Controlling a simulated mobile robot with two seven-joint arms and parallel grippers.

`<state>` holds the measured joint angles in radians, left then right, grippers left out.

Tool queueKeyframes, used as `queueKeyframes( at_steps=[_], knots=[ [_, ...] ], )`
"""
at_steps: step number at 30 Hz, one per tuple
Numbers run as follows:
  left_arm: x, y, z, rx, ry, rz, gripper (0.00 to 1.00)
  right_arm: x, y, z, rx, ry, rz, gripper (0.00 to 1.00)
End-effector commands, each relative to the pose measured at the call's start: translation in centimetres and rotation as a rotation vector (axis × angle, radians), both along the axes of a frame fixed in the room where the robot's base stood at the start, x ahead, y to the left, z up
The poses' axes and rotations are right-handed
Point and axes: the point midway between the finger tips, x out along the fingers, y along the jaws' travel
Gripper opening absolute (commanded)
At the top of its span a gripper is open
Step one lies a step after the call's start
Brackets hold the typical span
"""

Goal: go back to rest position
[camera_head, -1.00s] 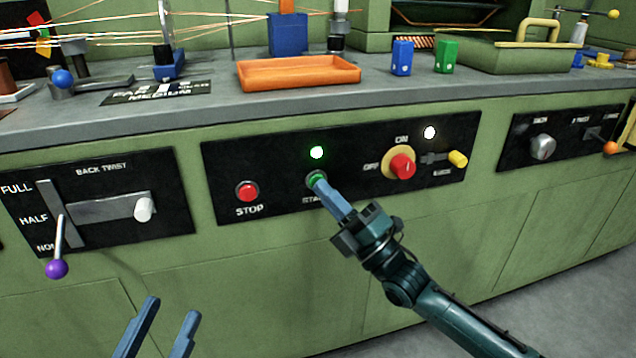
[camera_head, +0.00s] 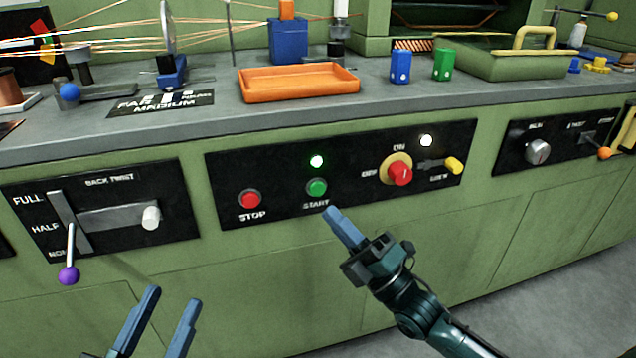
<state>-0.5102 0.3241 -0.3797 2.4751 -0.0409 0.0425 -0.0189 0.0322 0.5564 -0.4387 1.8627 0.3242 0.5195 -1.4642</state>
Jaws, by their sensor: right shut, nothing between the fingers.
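My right gripper (camera_head: 333,213) is shut and empty. Its fingertips are just below and right of the green START button (camera_head: 317,188), apart from it in the picture. My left gripper (camera_head: 172,297) is at the bottom left, with its two blue fingers spread apart and nothing between them. Only its fingers and a small part behind them show.
The control panel (camera_head: 280,175) also carries a red STOP button (camera_head: 250,199) and a red ON/OFF knob (camera_head: 399,173). A purple-knobbed lever (camera_head: 69,275) stands out near my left gripper. An orange tray (camera_head: 298,83) lies on the grey counter above.

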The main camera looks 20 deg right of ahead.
Motion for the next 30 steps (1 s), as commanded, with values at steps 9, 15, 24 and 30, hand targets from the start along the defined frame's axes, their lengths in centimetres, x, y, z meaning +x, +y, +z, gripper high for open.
queueKeyframes(
  at_steps=[9,15,24,30],
  knots=[
    [0.0,0.0,0.9,0.000,0.000,0.000,0.36,-1.6,0.0,0.0,0.001,-0.001,0.000,0.00],
    [0.0,0.0,0.9,0.000,0.001,0.000,0.36,-1.5,0.0,0.1,0.001,0.002,0.001,0.00],
    [1.4,0.6,3.7,0.042,0.158,0.044,0.36,-2.4,1.0,3.3,0.144,0.308,0.065,0.00],
    [2.1,1.6,4.7,0.089,0.351,0.094,0.36,-4.2,1.7,5.0,0.354,0.673,0.091,0.00]
  ],
)
